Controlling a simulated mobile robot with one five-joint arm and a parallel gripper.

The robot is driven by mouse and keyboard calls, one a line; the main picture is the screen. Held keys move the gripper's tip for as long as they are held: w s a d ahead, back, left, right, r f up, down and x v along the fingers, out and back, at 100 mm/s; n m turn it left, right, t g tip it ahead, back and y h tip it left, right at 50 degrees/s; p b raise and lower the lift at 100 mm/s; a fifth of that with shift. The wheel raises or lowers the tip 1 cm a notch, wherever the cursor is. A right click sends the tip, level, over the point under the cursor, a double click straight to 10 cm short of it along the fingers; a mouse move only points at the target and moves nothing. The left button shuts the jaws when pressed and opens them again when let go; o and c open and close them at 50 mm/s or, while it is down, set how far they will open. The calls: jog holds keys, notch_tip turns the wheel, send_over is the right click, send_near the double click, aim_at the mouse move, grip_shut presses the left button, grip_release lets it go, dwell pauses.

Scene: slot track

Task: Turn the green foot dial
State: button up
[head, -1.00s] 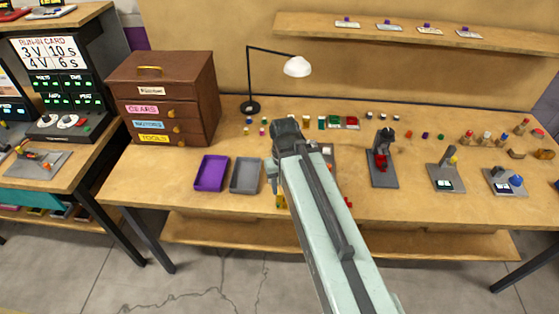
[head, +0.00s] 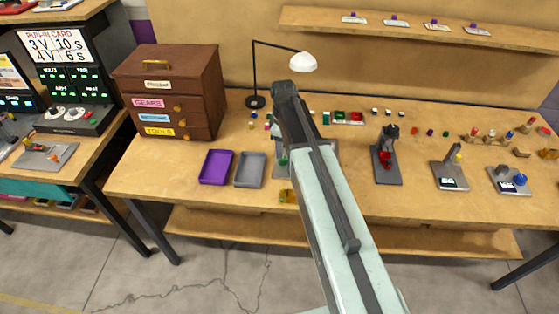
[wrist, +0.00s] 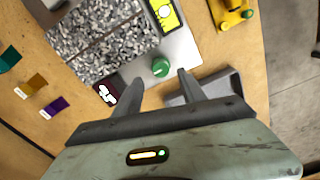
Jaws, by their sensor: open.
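The green dial (wrist: 160,67) is a small round knob on a pale plate (wrist: 185,50) beside a speckled grey block (wrist: 110,35). In the wrist view my gripper (wrist: 160,79) is open, with one finger on each side just short of the dial. I cannot tell how high the fingers are above it. Nothing is between the fingers. A yellow-faced level vial (wrist: 165,14) lies at the block's edge. In the head view my arm hides most of the plate and the dial; the dark wrist end (head: 287,95) stands over the bench.
A grey tray (wrist: 232,78) lies close to the right finger. A yellow piece with a green knob (wrist: 233,12) is near the bench edge. A purple tray (head: 216,168) and brown drawer cabinet (head: 170,92) stand left. Several small stations, such as a dark stand (head: 388,172), stand right.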

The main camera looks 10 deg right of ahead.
aim_at(283, 160)
notch_tip(283, 160, down, 5)
jog(key=b, duration=0.3)
jog(key=shift+r, duration=0.15)
jog(key=shift+r, duration=0.1)
grip_shut()
jog(key=shift+a, duration=0.3)
jog(key=shift+d, duration=0.25)
jog(key=shift+m, duration=0.4)
